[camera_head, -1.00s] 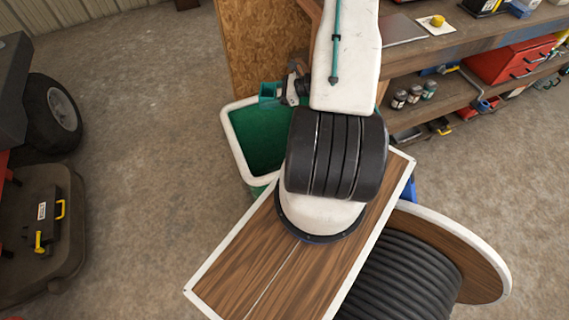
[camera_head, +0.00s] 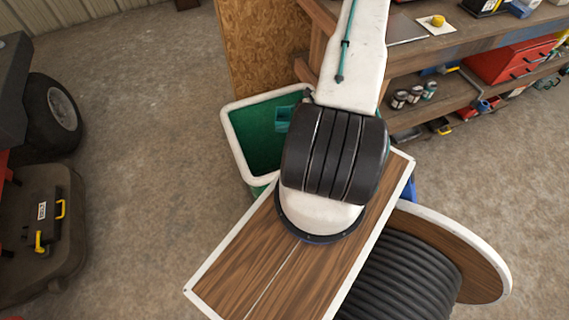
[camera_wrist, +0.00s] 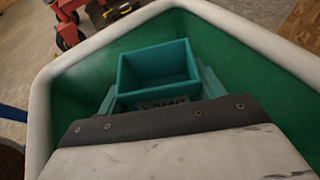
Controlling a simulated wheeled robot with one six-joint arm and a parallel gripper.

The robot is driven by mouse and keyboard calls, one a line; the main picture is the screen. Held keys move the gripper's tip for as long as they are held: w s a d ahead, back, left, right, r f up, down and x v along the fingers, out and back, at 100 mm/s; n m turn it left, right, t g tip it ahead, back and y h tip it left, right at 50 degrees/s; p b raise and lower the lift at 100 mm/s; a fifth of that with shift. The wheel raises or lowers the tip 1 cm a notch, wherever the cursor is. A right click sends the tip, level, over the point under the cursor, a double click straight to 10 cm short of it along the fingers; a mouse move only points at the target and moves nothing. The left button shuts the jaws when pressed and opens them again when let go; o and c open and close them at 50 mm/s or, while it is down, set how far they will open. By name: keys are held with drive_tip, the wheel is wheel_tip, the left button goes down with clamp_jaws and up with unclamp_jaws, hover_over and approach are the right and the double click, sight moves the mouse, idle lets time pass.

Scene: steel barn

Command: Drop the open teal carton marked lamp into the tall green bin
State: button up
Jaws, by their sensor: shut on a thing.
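The open teal carton (camera_wrist: 160,75) shows in the wrist view with its open top up and part of its lamp marking visible. My gripper (camera_wrist: 158,92) is shut on the carton, with a teal finger at each side. The tall green bin (camera_wrist: 70,102) surrounds the carton in that view, its white rim running around behind. In the head view the carton (camera_head: 283,119) is partly hidden by my arm and appears over the bin's opening. The bin (camera_head: 238,142) stands beyond my wooden deck. My gripper is mostly hidden there. The carton's height against the rim is hard to tell.
A wooden workbench (camera_head: 465,38) with shelves stands at the right, behind the bin. A chipboard panel (camera_head: 262,45) rises behind the bin. A black toolbox (camera_head: 45,220) and a wheeled machine (camera_head: 50,115) are at the left. The floor between is clear.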

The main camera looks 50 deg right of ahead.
drive_tip(key=o, duration=1)
